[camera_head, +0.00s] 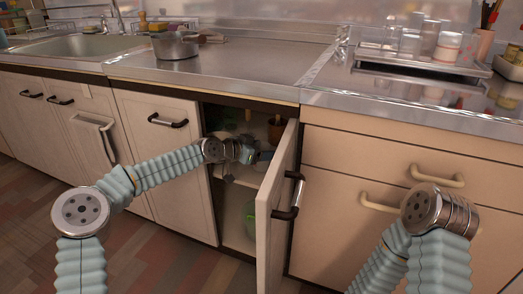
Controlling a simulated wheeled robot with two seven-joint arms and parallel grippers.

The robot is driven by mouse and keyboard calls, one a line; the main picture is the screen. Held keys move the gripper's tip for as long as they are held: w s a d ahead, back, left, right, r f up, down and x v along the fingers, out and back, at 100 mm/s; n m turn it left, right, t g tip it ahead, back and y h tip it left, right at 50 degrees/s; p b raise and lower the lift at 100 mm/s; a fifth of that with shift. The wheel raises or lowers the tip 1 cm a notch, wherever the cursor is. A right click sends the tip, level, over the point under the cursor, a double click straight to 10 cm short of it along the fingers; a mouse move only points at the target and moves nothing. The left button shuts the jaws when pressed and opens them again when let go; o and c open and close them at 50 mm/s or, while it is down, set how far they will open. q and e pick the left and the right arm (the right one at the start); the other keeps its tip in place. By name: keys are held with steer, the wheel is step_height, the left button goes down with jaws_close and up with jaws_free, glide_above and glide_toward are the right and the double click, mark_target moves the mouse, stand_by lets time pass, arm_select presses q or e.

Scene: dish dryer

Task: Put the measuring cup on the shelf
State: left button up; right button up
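My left arm reaches into the open lower cabinet, with my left gripper (245,155) in the opening at about the height of the cabinet's shelf (243,182). The gripper's fingers are small and dark, so I cannot tell whether they are open or shut. I cannot clearly make out the measuring cup; a pale bluish item (264,158) shows just right of the gripper, too small to identify. My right arm is at the lower right, and its gripper is out of view.
The cabinet door (274,225) stands open on the right side of the opening. A greenish container (250,220) sits on the lower level inside. A pot (175,44) stands on the counter, and a tray (420,65) with glasses and jars is at the back right.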

arm_select(q)
steer(key=shift+o, duration=1.4)
steer(key=shift+s+a+r, duration=0.1)
steer(key=shift+a+r, duration=0.1)
steer(key=shift+r, duration=0.2)
steer(key=v, duration=1.1)
steer(key=shift+s+r+p, duration=0.15)
steer(key=shift+s+p, duration=0.1)
steer(key=shift+p, duration=0.15)
steer(key=shift+a, duration=0.15)
